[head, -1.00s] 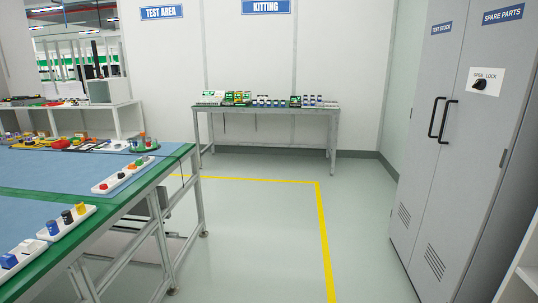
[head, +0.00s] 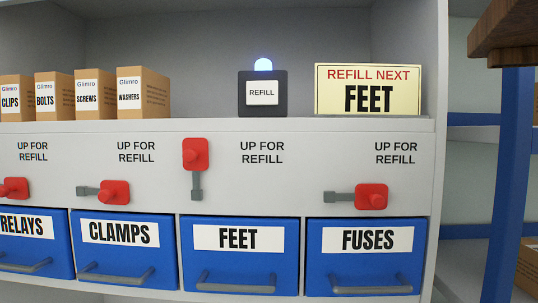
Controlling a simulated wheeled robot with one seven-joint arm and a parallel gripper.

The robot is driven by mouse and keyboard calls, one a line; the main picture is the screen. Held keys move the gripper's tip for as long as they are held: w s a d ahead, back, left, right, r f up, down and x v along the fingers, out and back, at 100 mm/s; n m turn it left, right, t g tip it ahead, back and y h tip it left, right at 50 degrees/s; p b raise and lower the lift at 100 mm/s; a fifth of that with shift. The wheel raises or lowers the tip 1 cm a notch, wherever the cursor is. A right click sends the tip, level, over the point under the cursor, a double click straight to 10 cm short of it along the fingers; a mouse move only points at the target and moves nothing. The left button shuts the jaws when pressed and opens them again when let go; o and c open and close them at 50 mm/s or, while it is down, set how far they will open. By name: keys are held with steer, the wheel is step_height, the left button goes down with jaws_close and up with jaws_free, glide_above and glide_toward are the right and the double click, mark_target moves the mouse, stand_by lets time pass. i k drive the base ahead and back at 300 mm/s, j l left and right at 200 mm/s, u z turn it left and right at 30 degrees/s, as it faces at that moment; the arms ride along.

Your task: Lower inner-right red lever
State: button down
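The inner-right red lever (head: 195,154) is in the head view, on the white panel above the blue FEET drawer (head: 238,262). It stands upright, with its red end at the top and its grey end below. The clamps lever (head: 115,192), the fuses lever (head: 371,196) and the leftmost lever (head: 15,188) lie sideways, with their red ends to the right. My gripper is not in view.
Blue drawers labelled RELAYS (head: 30,245), CLAMPS (head: 123,252) and FUSES (head: 367,262) are shut below. On the shelf above stand small cartons (head: 142,92), a REFILL box (head: 262,93) with a lit blue lamp, and a FEET sign (head: 368,90). A blue post (head: 510,170) and brown top stand right.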

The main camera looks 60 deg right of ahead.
mark_target(196, 150)
steer(key=z, duration=0.45)
steer(key=j+u, duration=0.2)
steer(key=j, duration=0.25)
steer(key=i+j+u, duration=0.15)
steer(key=j, duration=0.25)
steer(key=j+u, duration=0.2)
steer(key=j, duration=0.25)
steer(key=i, duration=0.05)
